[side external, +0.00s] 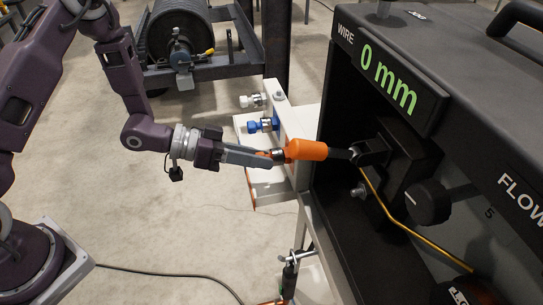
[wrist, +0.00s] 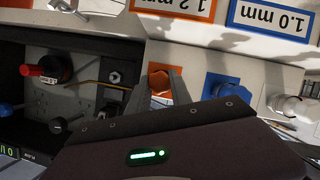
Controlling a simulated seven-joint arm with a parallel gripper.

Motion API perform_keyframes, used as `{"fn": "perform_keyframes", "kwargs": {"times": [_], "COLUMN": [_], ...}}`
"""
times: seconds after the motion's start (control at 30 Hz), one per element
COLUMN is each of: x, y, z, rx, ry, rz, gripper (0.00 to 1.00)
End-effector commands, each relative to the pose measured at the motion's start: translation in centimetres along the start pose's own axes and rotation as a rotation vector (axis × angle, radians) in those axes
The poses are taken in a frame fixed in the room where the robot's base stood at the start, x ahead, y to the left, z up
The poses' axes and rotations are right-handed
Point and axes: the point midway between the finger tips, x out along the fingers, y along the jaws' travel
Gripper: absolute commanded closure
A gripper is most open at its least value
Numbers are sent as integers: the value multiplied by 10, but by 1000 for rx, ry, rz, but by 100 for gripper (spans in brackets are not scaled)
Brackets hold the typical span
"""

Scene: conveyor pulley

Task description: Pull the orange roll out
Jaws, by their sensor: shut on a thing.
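The orange roll (wrist: 160,79) shows between my fingers in the wrist view, in front of an orange square on the pale rack. My gripper (side external: 274,154) is shut on the orange roll, at the rack's near end in the side view. Only small bits of orange show at the fingertips there, partly hidden by the fingers and an orange handle. I cannot tell whether the roll is still seated. A blue roll (side external: 263,125) and a white roll (side external: 253,101) sit beside it on the rack (side external: 297,127); the blue roll also shows in the wrist view (wrist: 219,84).
The large orange handle (side external: 307,150) on a black lever stands out from the wire feeder's open bay, close to my fingertips. The black feeder (side external: 420,45) with a "0 mm" display fills the right. A clamp stands below the rack. Open floor lies left of the rack.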

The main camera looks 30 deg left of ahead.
Motion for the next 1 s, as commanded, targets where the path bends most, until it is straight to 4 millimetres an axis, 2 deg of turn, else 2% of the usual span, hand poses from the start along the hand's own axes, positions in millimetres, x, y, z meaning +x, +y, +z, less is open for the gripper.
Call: {"fn": "perform_keyframes", "kwargs": {"times": [0.53, 1.0], "x": [-10, -38], "y": [0, -1], "z": [4, 16], "rx": [-1, -2], "ry": [0, 0], "rz": [-1, -2], "gripper": [100, 100]}}
